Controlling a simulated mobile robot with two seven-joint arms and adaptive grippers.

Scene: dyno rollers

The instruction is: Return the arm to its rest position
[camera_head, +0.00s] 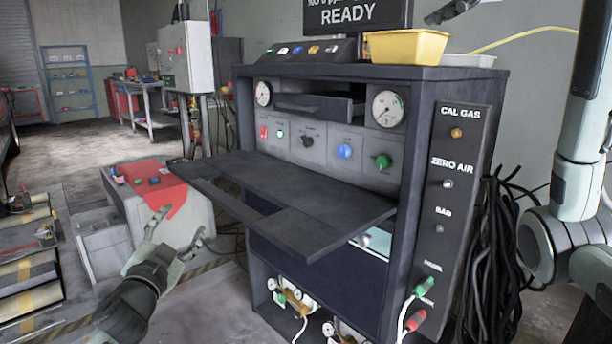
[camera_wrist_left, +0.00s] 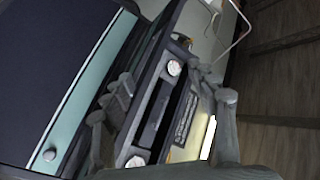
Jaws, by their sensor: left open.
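My left gripper (camera_head: 179,226) is in the lower left of the head view, its fingers spread and nothing between them.
A yellow bin (camera_head: 405,47) stands on the cabinet top beside a READY screen (camera_head: 348,16). A grey box with a red top (camera_head: 165,205) stands behind the left gripper. Black cables (camera_head: 492,250) hang at the cabinet's right. Open floor (camera_head: 70,142) lies at the far left.

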